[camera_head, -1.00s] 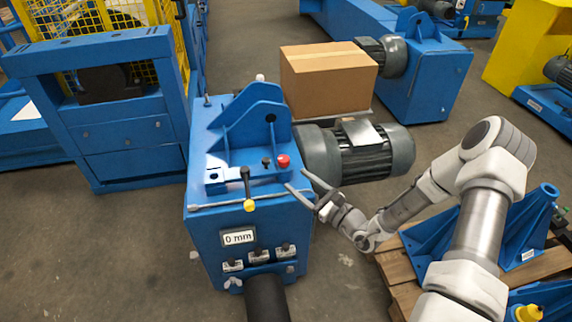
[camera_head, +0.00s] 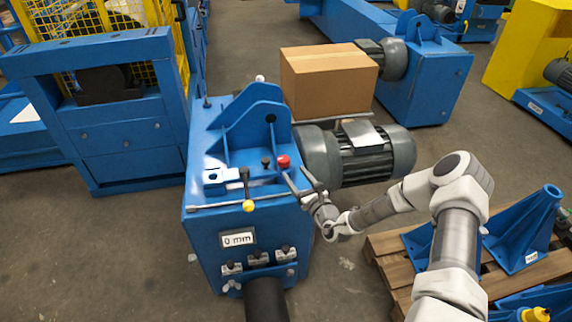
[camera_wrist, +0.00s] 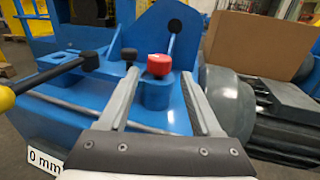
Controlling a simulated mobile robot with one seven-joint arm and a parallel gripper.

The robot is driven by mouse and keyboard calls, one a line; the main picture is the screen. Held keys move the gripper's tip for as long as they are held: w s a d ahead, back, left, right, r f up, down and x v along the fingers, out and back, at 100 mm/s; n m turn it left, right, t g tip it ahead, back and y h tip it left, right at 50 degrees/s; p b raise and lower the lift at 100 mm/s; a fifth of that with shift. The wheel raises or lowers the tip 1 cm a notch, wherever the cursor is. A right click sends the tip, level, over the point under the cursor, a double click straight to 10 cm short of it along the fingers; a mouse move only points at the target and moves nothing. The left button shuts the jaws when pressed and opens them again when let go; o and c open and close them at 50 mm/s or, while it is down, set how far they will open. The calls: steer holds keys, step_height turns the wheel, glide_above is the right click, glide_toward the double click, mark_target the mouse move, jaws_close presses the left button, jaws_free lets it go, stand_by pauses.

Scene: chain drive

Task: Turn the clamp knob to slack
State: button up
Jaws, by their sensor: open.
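A red knob (camera_head: 283,161) stands on a blue boss at the right of the blue machine's top; it also shows in the wrist view (camera_wrist: 159,65). No label tells me that it is the clamp knob. A smaller black knob (camera_head: 266,161) stands just left of it, also in the wrist view (camera_wrist: 129,55). My gripper (camera_head: 294,173) is open and empty at the machine's right edge, close to the red knob. In the wrist view its fingers (camera_wrist: 160,82) point towards the red knob, which appears between their tips; I cannot tell whether they reach around it.
A lever with a yellow end (camera_head: 249,206) hangs over the machine's front edge, left of the knobs. The display (camera_head: 238,239) reads 0 mm. A blue bracket (camera_head: 255,120) rises behind the knobs. A grey motor (camera_head: 365,153) and a cardboard box (camera_head: 328,78) stand to the right.

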mark_target(286, 163)
steer(key=b+x, duration=0.1)
steer(key=x, duration=0.6)
steer(key=shift+w+a, duration=0.1)
jaws_close()
